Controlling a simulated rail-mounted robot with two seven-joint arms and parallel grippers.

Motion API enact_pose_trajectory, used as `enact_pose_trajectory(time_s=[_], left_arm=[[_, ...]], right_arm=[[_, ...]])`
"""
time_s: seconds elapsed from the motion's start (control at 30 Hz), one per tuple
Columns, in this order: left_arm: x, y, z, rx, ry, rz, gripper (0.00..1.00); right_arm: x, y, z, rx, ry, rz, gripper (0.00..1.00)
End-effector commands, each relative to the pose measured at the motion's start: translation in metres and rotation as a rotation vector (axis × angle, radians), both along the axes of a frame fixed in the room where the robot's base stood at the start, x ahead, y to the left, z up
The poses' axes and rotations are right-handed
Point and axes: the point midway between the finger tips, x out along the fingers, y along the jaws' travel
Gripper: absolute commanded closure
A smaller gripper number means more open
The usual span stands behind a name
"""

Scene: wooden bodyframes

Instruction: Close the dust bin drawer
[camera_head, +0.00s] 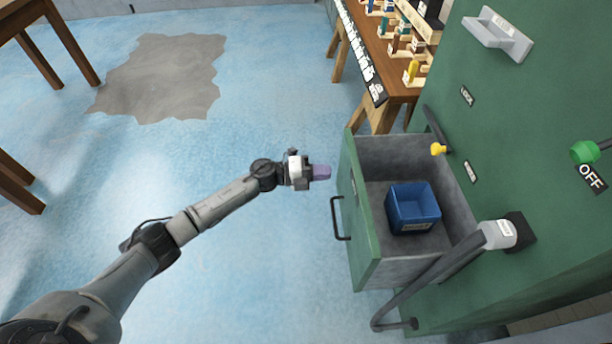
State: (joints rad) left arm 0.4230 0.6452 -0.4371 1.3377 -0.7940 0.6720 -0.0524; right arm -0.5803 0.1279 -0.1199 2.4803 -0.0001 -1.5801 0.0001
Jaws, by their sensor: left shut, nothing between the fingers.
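The dust bin drawer (359,211) is pulled out from the green machine (530,140) on the right. Its green front has a dark bar handle (337,218) and faces left. A blue box (412,207) sits inside the grey drawer. My left gripper (322,172) is shut and empty. In the picture it is just left of the drawer front, above the handle and apart from it. My right gripper is not in view.
A wooden table (397,87) with small coloured items stands behind the drawer. A grey pipe (432,280) curves beside the drawer's near side. A yellow knob (438,149) is above the drawer. Blue floor (260,90) to the left is free.

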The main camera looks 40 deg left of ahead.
Motion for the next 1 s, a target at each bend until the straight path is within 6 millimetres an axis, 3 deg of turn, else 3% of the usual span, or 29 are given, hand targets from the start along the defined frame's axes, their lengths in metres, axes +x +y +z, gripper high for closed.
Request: enact_pose_trajectory(time_s=[0.2, 0.4, 1.0], left_arm=[[0.020, -0.023, -0.002, 0.000, -0.003, 0.000, 1.00], [0.029, -0.033, -0.001, 0.000, 0.000, 0.002, 1.00], [0.032, -0.035, 0.000, 0.000, 0.001, 0.008, 1.00]], right_arm=[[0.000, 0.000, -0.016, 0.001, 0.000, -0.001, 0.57], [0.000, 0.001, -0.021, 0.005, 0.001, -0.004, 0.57], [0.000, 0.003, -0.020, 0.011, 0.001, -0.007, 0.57]])
